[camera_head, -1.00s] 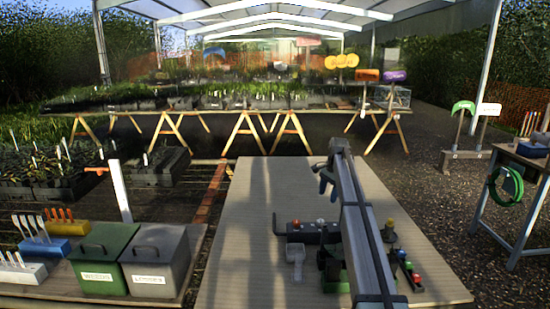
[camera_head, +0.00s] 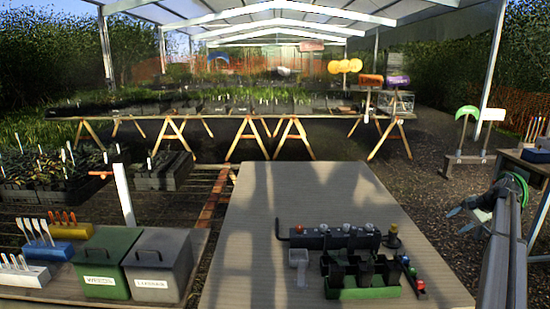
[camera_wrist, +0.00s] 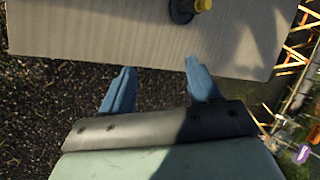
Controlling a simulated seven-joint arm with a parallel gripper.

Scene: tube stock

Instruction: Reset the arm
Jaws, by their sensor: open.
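My gripper (camera_head: 461,219) is off the right side of the wooden table (camera_head: 262,215), above the gravel, with my arm coming in from the lower right. In the wrist view my gripper (camera_wrist: 158,80) shows two blue fingers set well apart, open, with nothing between them. The table's edge (camera_wrist: 150,62) lies just beyond the fingertips there.
A black post with a yellow top (camera_head: 392,237) and a dark strip with coloured knobs (camera_head: 411,275) are on the table's right. A green bin (camera_head: 107,262) and grey bin (camera_head: 158,266) stand left. A side bench (camera_head: 530,160) is right. The table's left half is bare.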

